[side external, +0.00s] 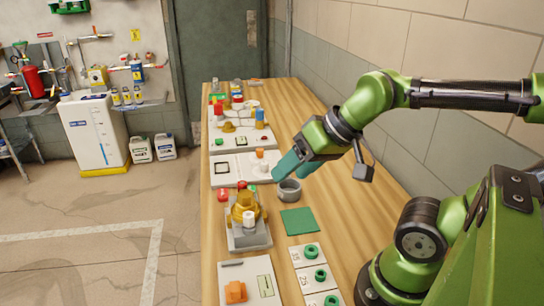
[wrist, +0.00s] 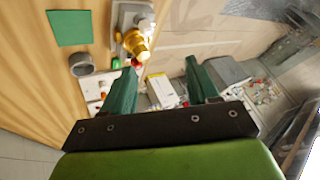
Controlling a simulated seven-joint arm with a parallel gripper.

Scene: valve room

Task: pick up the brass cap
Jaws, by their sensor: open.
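A brass-coloured, rounded piece (side external: 240,212) sits on a grey fixture (side external: 247,239) on the bench, with a white cylinder in front of it. It looks like the brass cap; it also shows in the wrist view (wrist: 135,43), near the top, left of centre. A smaller brass-coloured piece (side external: 229,127) lies farther back on a white board. My gripper (side external: 294,168) has green fingers, held above the bench behind and to the right of the fixture. In the wrist view its fingers (wrist: 160,68) are wide apart with nothing held between them.
A grey cup-like ring (side external: 289,190) stands just below my gripper in the side view. A green square (side external: 299,221) lies in front of it. White boards with parts (side external: 243,139) line the bench's left side. A wall runs along the right.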

